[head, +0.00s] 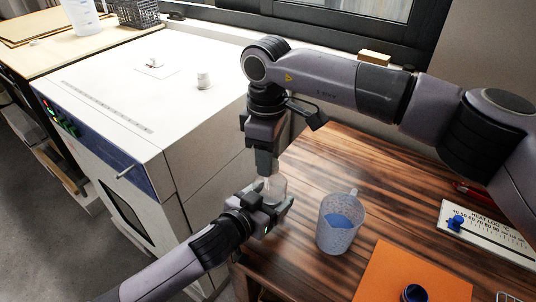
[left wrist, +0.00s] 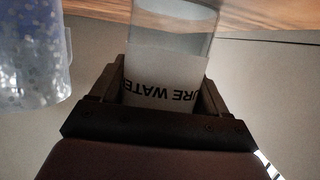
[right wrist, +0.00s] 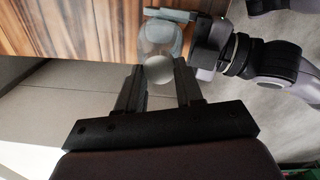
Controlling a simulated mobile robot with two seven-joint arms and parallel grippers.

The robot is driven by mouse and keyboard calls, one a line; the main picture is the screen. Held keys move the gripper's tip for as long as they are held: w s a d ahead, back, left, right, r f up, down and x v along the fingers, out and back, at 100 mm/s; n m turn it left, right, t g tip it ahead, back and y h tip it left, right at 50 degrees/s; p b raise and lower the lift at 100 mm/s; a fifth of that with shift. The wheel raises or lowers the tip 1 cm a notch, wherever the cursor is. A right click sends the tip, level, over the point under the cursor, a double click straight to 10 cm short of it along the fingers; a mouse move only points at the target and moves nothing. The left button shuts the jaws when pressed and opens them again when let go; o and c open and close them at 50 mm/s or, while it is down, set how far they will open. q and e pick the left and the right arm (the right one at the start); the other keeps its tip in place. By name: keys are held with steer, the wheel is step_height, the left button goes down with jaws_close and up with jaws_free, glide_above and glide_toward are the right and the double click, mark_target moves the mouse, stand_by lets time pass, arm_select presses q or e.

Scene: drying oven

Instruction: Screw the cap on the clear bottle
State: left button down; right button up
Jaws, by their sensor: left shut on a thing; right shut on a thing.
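The clear bottle (head: 276,188) is held at the table's left edge. My left gripper (head: 268,208) is shut around its body. The left wrist view shows the bottle's printed white label (left wrist: 165,80) between the fingers. My right gripper (head: 266,172) points down from above, right over the bottle's top. In the right wrist view its fingers are shut on a pale round cap (right wrist: 159,69), with the bottle (right wrist: 160,37) just beyond. The cap is mostly hidden in the head view. I cannot tell whether it is seated on the neck.
A jug with blue contents (head: 340,225) stands close to the right of the bottle. An orange mat (head: 400,275) and a heat-label card (head: 490,232) lie further right on the wooden table (head: 320,160). The white drying oven (head: 165,75) stands to the left.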

steer(key=o, duration=1)
steer(key=shift+r, duration=2.3)
steer(key=shift+c, duration=0.3)
